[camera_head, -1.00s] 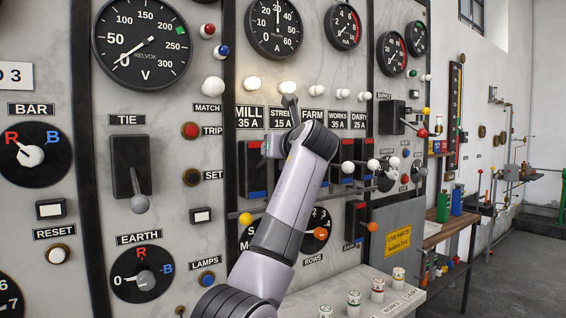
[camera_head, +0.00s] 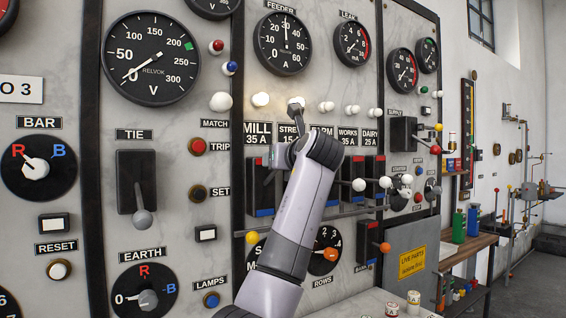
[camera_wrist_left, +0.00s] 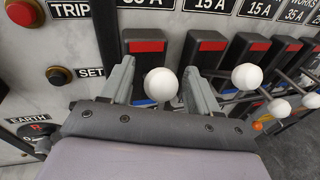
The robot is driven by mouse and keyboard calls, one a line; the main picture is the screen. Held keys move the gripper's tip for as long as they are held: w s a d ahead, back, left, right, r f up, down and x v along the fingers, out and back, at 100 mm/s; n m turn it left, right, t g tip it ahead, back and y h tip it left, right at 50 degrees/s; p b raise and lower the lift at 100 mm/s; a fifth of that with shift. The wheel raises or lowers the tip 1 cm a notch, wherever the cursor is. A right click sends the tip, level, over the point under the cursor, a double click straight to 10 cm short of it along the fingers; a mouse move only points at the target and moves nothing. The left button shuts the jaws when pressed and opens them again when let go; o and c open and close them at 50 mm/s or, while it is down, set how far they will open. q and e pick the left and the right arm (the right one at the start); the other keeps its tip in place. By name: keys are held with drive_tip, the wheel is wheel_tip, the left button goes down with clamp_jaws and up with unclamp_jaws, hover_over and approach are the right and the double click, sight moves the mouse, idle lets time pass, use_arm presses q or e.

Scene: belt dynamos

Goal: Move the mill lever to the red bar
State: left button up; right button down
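The mill switch (camera_head: 258,190) is the leftmost of a row of black switches, under the MILL 35 A label. It has a red bar above and a blue bar below. In the left wrist view its red bar (camera_wrist_left: 147,47) is clear and its white ball knob (camera_wrist_left: 161,84) stands below that bar, partly over the blue end. My left gripper (camera_wrist_left: 156,74) is open, one finger on each side of the knob, with visible gaps. In the head view my left gripper (camera_head: 274,158) is in front of the switch and hides the knob. My right gripper is out of view.
Similar white-knobbed levers stand close by on the right, with knobs (camera_head: 358,185) and (camera_wrist_left: 247,76). The TIE lever (camera_head: 142,190) and the red TRIP button (camera_head: 197,146) are to the left. White lamps (camera_head: 327,107) line the panel above.

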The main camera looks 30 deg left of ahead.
use_arm(q)
drive_tip(key=shift+s+d+f, duration=0.1)
drive_tip(key=shift+s+d, duration=0.05)
drive_tip(key=shift+d, duration=0.1)
drive_tip(key=b+v, duration=0.2)
drive_tip(key=v, duration=0.4)
drive_tip(key=shift+s+d, duration=0.2)
drive_tip(key=shift+d, duration=0.05)
